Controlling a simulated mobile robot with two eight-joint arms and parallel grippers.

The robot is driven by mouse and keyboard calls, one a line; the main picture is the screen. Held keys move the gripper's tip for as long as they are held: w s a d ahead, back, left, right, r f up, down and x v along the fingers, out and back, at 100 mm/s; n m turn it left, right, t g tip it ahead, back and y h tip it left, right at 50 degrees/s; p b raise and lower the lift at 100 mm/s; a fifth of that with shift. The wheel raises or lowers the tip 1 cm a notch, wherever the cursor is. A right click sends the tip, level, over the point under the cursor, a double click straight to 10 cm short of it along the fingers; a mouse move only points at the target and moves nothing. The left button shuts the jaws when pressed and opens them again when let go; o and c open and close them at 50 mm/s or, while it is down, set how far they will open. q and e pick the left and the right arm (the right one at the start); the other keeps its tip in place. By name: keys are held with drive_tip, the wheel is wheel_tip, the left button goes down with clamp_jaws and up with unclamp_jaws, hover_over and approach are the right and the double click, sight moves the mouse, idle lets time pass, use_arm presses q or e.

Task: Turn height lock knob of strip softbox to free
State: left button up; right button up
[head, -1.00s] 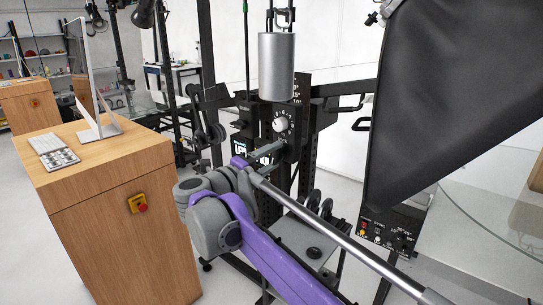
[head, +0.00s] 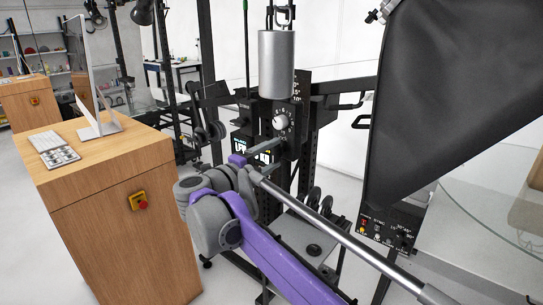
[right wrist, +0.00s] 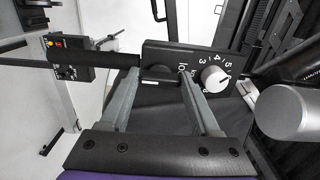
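The strip softbox is the large black fabric panel (head: 450,95) at the right of the head view. A round pale knob (head: 280,122) with white numbers around it sits on a black upright behind my right gripper. The knob (right wrist: 214,79) also shows in the right wrist view, on a black numbered plate, right of the fingertips. I cannot read which lock this knob belongs to. My right gripper (head: 268,150) is just below the knob in the head view. In the right wrist view its two fingers (right wrist: 158,74) are apart, with nothing clearly held. My left gripper is not in view.
A metal cylinder (head: 276,65) hangs above the knob and looms close at right in the wrist view (right wrist: 285,112). A small control panel (head: 385,234) sits under the softbox. A wooden cabinet (head: 110,205) with a red button stands at left.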

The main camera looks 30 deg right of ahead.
drive_tip(key=o, duration=0.3)
drive_tip(key=shift+o, duration=0.2)
drive_tip(key=v, duration=1)
drive_tip(key=shift+a+b, duration=0.4)
drive_tip(key=shift+b, duration=0.05)
drive_tip(key=shift+s, duration=0.1)
